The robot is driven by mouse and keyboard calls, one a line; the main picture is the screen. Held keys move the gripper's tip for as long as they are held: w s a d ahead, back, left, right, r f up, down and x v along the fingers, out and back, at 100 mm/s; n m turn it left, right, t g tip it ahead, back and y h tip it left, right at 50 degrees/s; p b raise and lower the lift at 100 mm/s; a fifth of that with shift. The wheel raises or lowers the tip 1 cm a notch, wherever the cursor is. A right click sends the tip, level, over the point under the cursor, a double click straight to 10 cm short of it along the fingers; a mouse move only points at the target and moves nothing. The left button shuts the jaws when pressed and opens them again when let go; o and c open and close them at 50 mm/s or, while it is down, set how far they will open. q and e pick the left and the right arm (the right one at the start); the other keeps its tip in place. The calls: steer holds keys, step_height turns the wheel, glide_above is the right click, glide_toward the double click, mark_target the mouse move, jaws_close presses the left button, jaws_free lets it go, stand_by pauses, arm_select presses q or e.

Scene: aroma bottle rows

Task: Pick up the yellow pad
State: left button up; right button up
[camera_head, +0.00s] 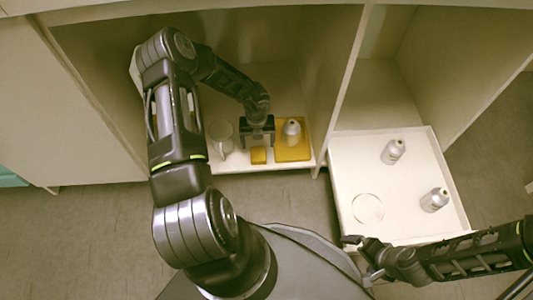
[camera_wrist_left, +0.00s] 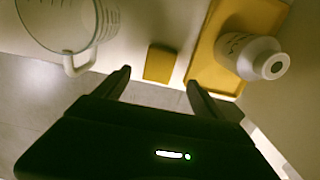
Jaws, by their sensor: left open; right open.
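A small square yellow pad (camera_head: 258,156) lies near the front edge of the cabinet's lower shelf. In the left wrist view the yellow pad (camera_wrist_left: 160,63) lies ahead of my fingertips and roughly between their lines. My left gripper (camera_head: 257,143) is just behind and above the pad in the head view. In the left wrist view my left gripper (camera_wrist_left: 159,79) is open with nothing between its fingers. My right gripper (camera_head: 358,256) is open and empty, low by the front left corner of the white tray.
A larger yellow tray (camera_head: 285,156) with a white bottle (camera_head: 292,130) on it lies right of the pad. A clear glass jug (camera_head: 221,137) stands left of it. A white tray (camera_head: 349,215) holds two bottles (camera_head: 393,152) and a clear round dish (camera_head: 367,208).

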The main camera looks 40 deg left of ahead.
mark_target(258, 153)
arm_select(q)
steer(key=shift+f+b, duration=0.65)
steer(key=shift+f, duration=0.65)
step_height(258, 153, down, 5)
steer(key=b, duration=0.3)
steer(key=shift+f, duration=0.1)
steer(key=shift+c, duration=0.6)
steer(key=c, duration=1.3)
